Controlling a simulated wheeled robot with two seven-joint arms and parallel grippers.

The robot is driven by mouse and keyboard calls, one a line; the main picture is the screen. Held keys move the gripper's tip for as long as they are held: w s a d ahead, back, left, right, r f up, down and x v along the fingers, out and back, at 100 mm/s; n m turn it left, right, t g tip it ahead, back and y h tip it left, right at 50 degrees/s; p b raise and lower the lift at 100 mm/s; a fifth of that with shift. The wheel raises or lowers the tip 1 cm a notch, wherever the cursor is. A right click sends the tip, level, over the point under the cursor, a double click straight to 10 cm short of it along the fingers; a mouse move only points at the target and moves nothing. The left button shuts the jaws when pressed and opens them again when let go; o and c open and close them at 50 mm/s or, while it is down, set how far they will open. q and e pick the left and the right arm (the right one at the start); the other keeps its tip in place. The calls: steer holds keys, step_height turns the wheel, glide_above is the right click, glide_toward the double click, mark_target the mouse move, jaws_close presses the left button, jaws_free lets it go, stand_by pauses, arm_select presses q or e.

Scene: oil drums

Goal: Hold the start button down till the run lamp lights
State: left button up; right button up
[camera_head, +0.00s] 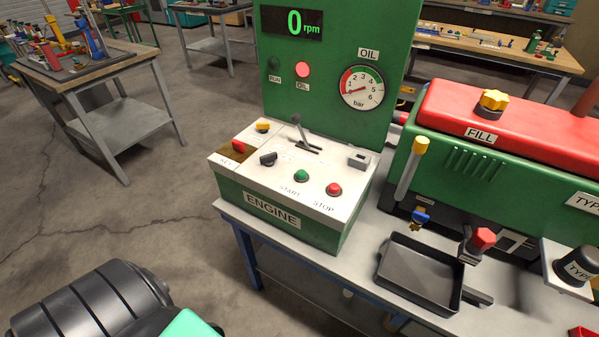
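The green start button (301,175) sits on the white sloping top of the engine control box (271,210), above the printed word START. Nothing touches it. The run lamp (274,63) is on the upright green panel, above its RUN label, and looks dark. Neither of my grippers shows in the head view, so whether they are open or shut is hidden.
The red stop button (334,189) is right of start. A black lever (301,132), dark knob (268,158) and key switch area (237,147) are nearby. The oil lamp (303,69) is red; the display (293,22) reads 0 rpm. A black tray (420,272) lies right.

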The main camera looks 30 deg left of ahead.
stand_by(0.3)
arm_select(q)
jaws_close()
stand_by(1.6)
